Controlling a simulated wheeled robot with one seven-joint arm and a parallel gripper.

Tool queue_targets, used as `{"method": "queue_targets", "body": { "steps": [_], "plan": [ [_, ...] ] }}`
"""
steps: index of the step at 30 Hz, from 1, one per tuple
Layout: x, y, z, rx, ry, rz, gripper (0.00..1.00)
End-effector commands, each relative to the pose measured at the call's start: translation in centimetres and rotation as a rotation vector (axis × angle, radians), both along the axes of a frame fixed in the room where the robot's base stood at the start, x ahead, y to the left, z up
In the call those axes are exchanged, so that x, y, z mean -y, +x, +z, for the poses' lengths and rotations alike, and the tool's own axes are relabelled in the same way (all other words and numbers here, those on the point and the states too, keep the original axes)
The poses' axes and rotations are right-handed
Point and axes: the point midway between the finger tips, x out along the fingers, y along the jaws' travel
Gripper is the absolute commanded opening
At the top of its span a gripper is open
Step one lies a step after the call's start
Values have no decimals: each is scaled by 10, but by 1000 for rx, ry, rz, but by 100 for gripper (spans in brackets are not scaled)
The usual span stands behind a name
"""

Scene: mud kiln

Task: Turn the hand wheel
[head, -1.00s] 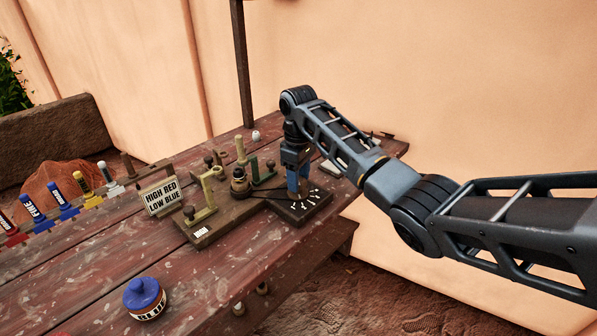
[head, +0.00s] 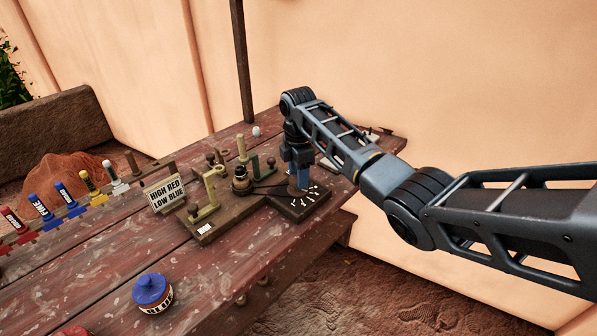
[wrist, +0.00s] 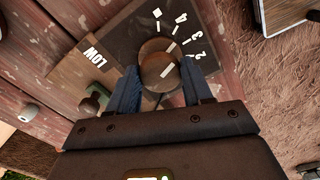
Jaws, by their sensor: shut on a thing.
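The hand wheel (wrist: 160,68) is a round brown knob with a pale pointer line, seen in the wrist view on a dark dial plate (wrist: 205,30) with white numbers and marks. The dial plate also shows in the head view (head: 312,206). My gripper (wrist: 162,84) has its two blue fingers on either side of the wheel and is shut on it. In the head view my gripper (head: 298,180) points straight down over the plate and hides most of the wheel.
A wooden fixture with posts (head: 205,228) stands left of the dial. A sign reading HIGH RED LOW BLUE (head: 163,195) is beside it. A blue-lidded pot (head: 152,292) sits at the table's front. Several coloured tubes (head: 65,195) stand at the left.

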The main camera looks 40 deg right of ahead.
Motion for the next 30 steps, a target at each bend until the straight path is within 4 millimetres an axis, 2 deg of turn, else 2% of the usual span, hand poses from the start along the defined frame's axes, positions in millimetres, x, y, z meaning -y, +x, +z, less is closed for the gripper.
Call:
{"method": "queue_targets", "body": {
  "steps": [18, 30],
  "plan": [
    [-1, 2, 1, 3, 2, 552, 19],
    [-1, 2, 0, 1, 1, 740, 19]
  ]
}}
